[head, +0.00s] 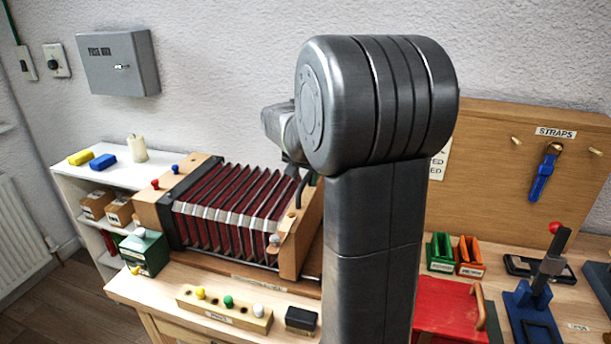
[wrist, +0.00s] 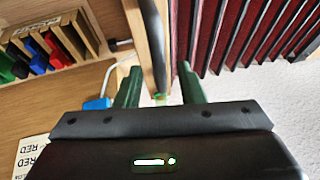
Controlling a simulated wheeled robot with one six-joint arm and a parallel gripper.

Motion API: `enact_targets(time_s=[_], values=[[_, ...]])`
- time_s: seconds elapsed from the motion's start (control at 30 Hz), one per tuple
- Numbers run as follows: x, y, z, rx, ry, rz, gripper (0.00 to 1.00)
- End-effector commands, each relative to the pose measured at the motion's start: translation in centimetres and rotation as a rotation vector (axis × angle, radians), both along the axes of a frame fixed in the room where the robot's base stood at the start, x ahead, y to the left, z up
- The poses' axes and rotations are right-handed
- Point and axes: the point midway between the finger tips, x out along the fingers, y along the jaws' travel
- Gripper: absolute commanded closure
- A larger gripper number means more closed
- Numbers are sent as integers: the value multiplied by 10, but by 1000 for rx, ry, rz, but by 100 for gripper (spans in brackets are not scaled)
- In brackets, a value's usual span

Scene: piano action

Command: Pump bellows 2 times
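The bellows (head: 232,212), dark red folds with a pale band across them, lie stretched out between wooden end boards on the workbench. Their right end board (head: 297,240) carries a dark curved handle (head: 302,187), partly hidden by my arm. In the wrist view, the red folds (wrist: 240,35) fill the upper right, and the dark handle (wrist: 154,45) runs down the upper middle. My gripper (wrist: 160,82) has two green fingers, spread apart and on either side of the handle's line, with gaps visible. The fingers are hidden in the head view behind my arm.
A block with coloured knobs (head: 225,308) and a small black box (head: 301,318) lie in front of the bellows. A green box (head: 144,254) stands at the left. A red box (head: 447,312), green and orange holders and a blue press (head: 535,305) stand at the right.

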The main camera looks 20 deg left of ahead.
Motion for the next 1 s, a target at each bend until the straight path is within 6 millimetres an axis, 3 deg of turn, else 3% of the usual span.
enact_targets(time_s=[0.27, 0.43, 0.47, 0.77, 0.87, 1.0], values=[[1, 0, -1, 0, 0, 0, 65], [0, 0, -1, -1, 0, 0, 98], [0, 0, -1, -1, 0, 0, 100], [0, 5, -1, 0, 1, 1, 100], [-1, 17, -1, -2, 1, 3, 100], [-3, 47, -1, -1, 2, 6, 100]])
